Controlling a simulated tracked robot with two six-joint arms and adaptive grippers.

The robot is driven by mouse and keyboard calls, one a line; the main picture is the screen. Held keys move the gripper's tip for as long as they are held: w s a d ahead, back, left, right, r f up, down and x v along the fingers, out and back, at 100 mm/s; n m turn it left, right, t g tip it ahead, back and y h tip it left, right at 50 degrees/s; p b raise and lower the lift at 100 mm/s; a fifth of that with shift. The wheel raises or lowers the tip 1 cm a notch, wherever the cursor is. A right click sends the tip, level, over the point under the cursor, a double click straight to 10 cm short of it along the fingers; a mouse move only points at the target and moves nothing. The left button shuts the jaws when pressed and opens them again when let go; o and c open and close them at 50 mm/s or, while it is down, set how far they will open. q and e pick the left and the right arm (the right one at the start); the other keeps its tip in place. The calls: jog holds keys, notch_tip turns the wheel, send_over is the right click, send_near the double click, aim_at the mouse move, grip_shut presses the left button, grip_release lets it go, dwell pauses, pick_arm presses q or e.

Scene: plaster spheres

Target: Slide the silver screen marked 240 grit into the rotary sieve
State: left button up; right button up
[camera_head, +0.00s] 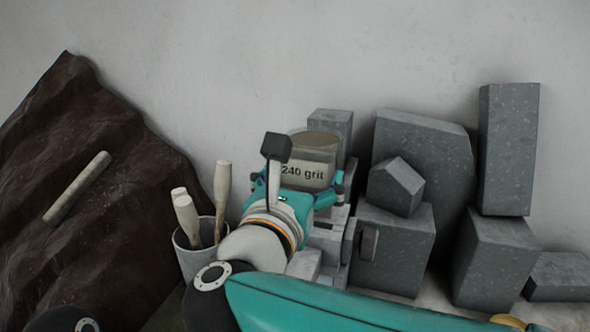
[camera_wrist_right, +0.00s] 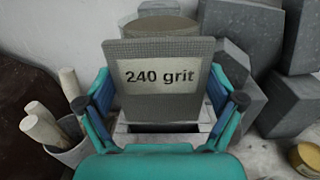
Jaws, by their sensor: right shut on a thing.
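The silver screen marked 240 grit (camera_head: 304,173) is a flat grey mesh plate with a pale label. It stands upright between the fingers of my right gripper (camera_head: 300,190), which is shut on its side edges. The label also faces me in the right wrist view (camera_wrist_right: 159,77). A round, brownish-topped drum (camera_wrist_right: 152,24), likely part of the rotary sieve, stands behind the screen; its lower part is hidden. Below the screen is a light grey frame with a dark slot (camera_wrist_right: 160,128); I cannot tell whether the screen's lower edge is in it. My left gripper is out of view.
A grey cup (camera_head: 190,258) with several wooden-handled tools stands left of my right gripper. Grey stone blocks (camera_head: 398,245) crowd the right side. A dark brown draped slab (camera_head: 110,215) with a pale rod leans at the left. A yellowish tin (camera_wrist_right: 306,158) sits lower right.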

dwell(0.8)
jog(key=shift+s+b, duration=0.25)
jog(key=shift+b, duration=0.3)
jog(key=shift+b, duration=0.45)
jog(key=shift+s+d+b, duration=0.1)
jog(key=shift+b, duration=0.35)
dwell(0.9)
jog(key=shift+s+d+f+b, duration=0.15)
jog(key=shift+f+b, duration=0.3)
jog(key=shift+b, duration=0.2)
jog(key=shift+s+d+f+b, duration=0.15)
jog(key=shift+f+b, duration=0.3)
jog(key=shift+b, duration=0.15)
jog(key=shift+r, duration=0.3)
jog(key=shift+w+a, duration=0.1)
dwell(0.5)
jog(key=shift+w+a, duration=0.3)
